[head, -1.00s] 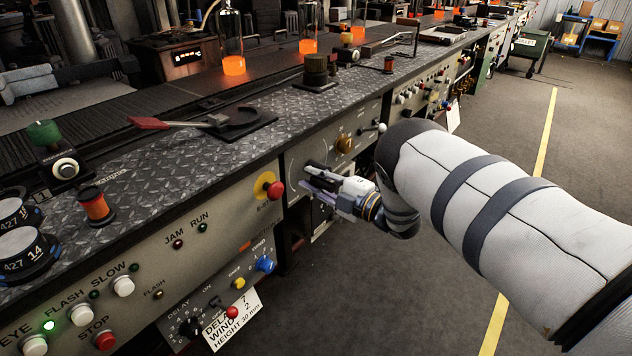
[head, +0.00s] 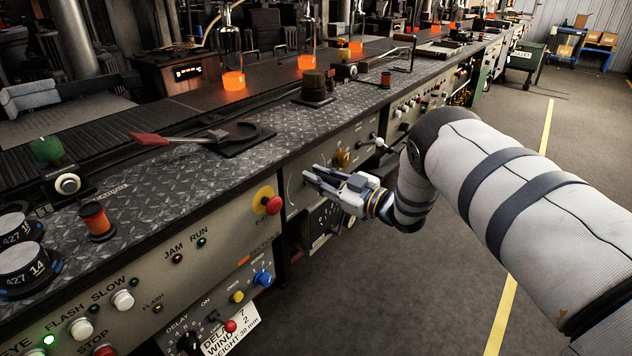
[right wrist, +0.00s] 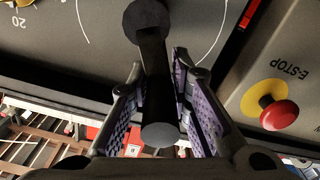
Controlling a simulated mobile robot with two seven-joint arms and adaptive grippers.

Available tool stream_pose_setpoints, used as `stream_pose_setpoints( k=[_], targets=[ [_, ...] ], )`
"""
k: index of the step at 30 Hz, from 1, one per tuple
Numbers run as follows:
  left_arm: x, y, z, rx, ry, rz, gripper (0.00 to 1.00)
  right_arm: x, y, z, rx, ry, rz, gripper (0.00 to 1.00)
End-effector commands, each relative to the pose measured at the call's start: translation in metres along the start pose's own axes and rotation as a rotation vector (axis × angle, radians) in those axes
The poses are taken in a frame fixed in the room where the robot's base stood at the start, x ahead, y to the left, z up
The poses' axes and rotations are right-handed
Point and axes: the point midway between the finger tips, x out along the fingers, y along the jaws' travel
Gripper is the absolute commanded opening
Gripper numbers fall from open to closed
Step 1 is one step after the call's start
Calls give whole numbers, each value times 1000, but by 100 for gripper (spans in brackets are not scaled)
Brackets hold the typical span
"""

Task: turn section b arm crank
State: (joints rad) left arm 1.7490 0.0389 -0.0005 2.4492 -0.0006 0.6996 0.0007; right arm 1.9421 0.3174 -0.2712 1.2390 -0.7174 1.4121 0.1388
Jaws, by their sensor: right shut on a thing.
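A dark crank arm (right wrist: 152,62) with a round hub (right wrist: 147,16) at its top and a rounded grip end (right wrist: 160,134) stands out from the grey panel in the right wrist view. My right gripper (right wrist: 163,90) is shut on the crank, with its purple-padded fingers on either side of the handle. In the head view my right gripper (head: 313,181) is at the front panel, right of the E-stop, and hides most of the crank. No section letter is readable. My left gripper is out of view.
A red E-stop button (head: 273,205) on a yellow base sits close left of my gripper; it also shows in the right wrist view (right wrist: 279,115). A white arc and the number 20 mark the panel (right wrist: 60,45). Clear floor (head: 420,290) lies to the right.

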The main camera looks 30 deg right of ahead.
Motion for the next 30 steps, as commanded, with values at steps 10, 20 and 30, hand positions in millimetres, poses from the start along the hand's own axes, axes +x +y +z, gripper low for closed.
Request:
stream_pose_setpoints(
  k=[10,20,30],
  targets=[
    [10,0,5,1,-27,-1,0,-1,14,5,332,-9,-1,0],
    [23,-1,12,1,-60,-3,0,-1,27,10,644,-9,0,0],
    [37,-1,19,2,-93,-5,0,-1,38,17,934,-10,0,0]
  ],
)
